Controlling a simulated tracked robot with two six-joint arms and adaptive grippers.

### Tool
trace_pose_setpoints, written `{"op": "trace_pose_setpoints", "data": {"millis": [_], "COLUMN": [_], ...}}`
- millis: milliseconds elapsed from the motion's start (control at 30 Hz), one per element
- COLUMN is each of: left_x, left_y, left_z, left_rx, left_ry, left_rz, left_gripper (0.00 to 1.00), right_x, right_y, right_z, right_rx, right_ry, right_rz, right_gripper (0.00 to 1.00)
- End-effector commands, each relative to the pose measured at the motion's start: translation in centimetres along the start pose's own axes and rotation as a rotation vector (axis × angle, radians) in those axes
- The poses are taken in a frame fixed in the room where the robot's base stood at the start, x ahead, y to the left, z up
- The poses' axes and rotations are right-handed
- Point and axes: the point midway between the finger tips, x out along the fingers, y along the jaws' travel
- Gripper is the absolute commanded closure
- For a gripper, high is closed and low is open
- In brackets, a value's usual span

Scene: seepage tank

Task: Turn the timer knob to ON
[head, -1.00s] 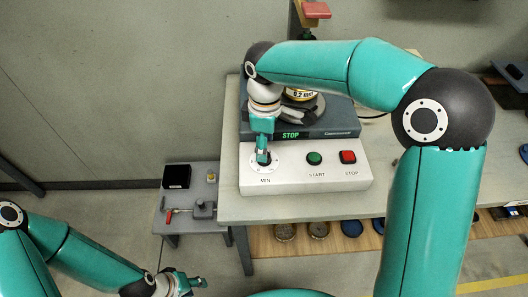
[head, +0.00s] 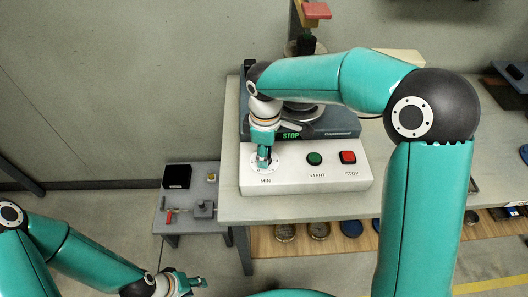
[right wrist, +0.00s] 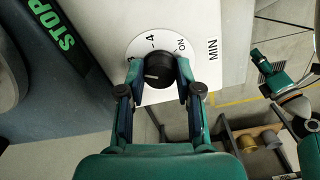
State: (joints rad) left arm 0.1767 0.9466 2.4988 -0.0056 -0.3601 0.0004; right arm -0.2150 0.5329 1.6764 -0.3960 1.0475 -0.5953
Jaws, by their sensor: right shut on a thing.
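The black timer knob (right wrist: 157,68) sits on a white round dial marked "-4" and "ON" (right wrist: 182,45), with "MIN" beside it. A pale line on the knob points left in the right wrist view, away from ON. My right gripper (right wrist: 159,76) is shut on the knob, one finger on each side. In the head view my right gripper (head: 264,159) hides most of the knob at the left of the white control panel (head: 300,182). My left gripper (head: 196,284) is low at the left, away from the panel; its finger opening is unclear.
A green START button (head: 314,158) and a red STOP button (head: 348,157) are right of the knob. A display (head: 291,135) above reads STOP. A small side table (head: 186,223) with a black box (head: 177,176) stands left of the bench.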

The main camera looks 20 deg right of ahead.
Motion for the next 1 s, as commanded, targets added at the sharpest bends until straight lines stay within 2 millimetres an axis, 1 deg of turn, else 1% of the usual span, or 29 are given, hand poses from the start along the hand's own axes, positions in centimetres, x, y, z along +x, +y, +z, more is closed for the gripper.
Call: {"op": "trace_pose_setpoints", "data": {"millis": [33,267,467,667,1000], "left_x": [0.0,0.1,0.4,0.8,1.7], "left_y": [0.0,0.0,-0.1,-0.3,-0.6], "left_z": [0.0,0.0,0.0,0.0,0.0], "left_rx": [0.0,0.0,0.0,0.0,0.0], "left_ry": [0.0,0.0,0.0,0.0,0.0], "left_rz": [0.0,0.0,0.0,0.0,0.0], "left_gripper": [0.6,0.6,0.6,0.6,0.6], "right_x": [-0.1,0.0,0.0,0.0,0.0], "right_y": [-0.1,0.1,0.1,0.2,0.2], "right_z": [-0.2,-0.1,-0.1,-0.1,0.0], "right_rx": [0.0,0.022,0.1,0.242,0.558], "right_ry": [0.001,0.003,0.005,0.006,0.007], "right_rz": [0.003,0.003,0.005,0.006,0.006], "right_gripper": [1.0,1.0,1.0,1.0,1.0]}}
